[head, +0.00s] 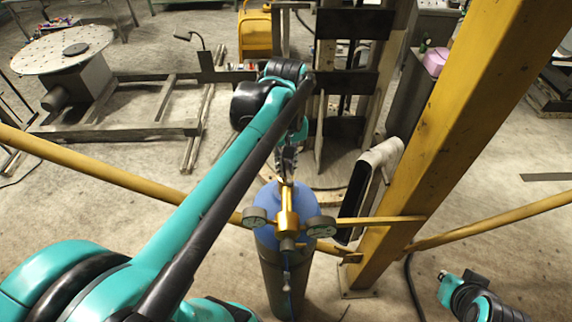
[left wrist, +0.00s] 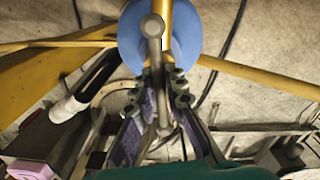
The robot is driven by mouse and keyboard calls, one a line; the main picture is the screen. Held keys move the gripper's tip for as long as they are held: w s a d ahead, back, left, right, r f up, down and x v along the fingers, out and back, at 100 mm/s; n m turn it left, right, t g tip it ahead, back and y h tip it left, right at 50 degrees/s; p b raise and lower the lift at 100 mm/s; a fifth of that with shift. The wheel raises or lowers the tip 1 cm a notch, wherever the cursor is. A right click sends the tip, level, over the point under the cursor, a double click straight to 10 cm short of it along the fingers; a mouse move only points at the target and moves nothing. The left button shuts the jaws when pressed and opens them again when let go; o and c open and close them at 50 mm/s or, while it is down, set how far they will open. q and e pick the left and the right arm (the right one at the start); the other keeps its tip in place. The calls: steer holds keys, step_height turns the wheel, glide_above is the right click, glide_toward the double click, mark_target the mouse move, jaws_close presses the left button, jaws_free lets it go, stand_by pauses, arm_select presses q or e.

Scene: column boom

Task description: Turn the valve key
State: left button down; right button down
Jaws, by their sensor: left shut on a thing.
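A gas cylinder (head: 275,275) with a blue top stands upright in the middle of the head view. A brass regulator (head: 288,220) with two round gauges sits at its top. My left gripper (head: 287,176) is just beyond the regulator, over the blue top. In the left wrist view, a grey metal valve key (left wrist: 154,45) has its rounded end over the blue top, and its bar runs back between the fingers. The left gripper (left wrist: 166,88) is shut on this bar. How the key sits on the valve is partly hidden.
A yellow post (head: 440,130) rises close to the right of the cylinder. A yellow rail (head: 100,178) crosses at cylinder height. A round perforated table (head: 63,50) stands at the back left. Open floor (head: 70,215) lies at the left.

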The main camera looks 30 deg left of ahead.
mark_target(286, 162)
arm_select(q)
steer(key=c, duration=1.6)
jaws_free()
steer(key=shift+o, duration=0.2)
step_height(286, 162, up, 12)
